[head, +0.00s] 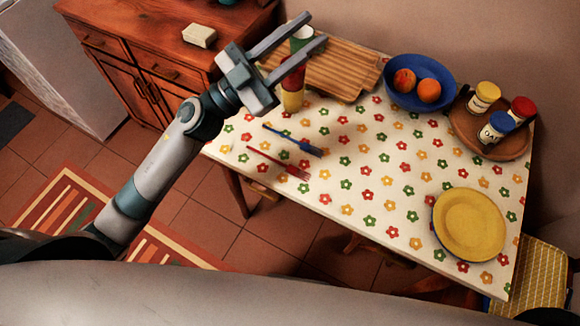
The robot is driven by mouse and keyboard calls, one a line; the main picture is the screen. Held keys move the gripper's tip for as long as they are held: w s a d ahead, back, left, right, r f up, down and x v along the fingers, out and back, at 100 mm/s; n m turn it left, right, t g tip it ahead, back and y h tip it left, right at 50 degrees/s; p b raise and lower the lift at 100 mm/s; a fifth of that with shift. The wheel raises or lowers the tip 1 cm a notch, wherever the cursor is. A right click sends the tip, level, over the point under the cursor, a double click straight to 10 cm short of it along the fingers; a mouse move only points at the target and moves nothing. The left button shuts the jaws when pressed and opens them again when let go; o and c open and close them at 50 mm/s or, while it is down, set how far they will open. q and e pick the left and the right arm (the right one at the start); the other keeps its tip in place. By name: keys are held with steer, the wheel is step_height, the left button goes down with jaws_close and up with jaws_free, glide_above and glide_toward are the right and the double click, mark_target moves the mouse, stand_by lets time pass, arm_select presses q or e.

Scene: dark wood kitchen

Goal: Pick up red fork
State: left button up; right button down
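The red fork (279,163) lies flat on the table with the flowered cloth (385,200), near its front left edge. A blue fork (293,141) lies just behind it, roughly parallel and apart from it. My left gripper (314,29) is open, its two fingers spread and pointing up and right in the picture. It shows over the back left of the table, beyond both forks, with nothing seen held in it. Stacked or grouped cups (292,99) show partly behind its lower finger. My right gripper is not in view.
A ribbed wooden board (345,75), a blue bowl with fruit (392,97) and a wooden tray with jars (513,145) stand along the back. A yellow plate (469,225) lies at the right. The middle front of the table is clear. A wooden cabinet (130,50) stands left.

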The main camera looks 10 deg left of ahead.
mark_target(258, 150)
arm_select(q)
steer(key=s+d+f+m+g+h, duration=0.1)
steer(key=s+d+m+g, duration=0.25)
steer(key=m+g, duration=0.35)
step_height(258, 150, down, 10)
steer(key=s+a+m+g+y, duration=0.1)
steer(key=m+g+y, duration=0.1)
steer(key=g+y, duration=0.5)
steer(key=w+a+f+n+y, duration=0.1)
steer(key=w+a+f+y, duration=0.1)
steer(key=a+y, duration=0.3)
steer(key=w+a+f+n+y, duration=0.2)
steer(key=a+f+y, duration=0.2)
steer(key=a, duration=0.8)
steer(key=shift+a+f+g+y, duration=0.2)
steer(key=shift+g+y, duration=0.1)
steer(key=shift+y, duration=0.1)
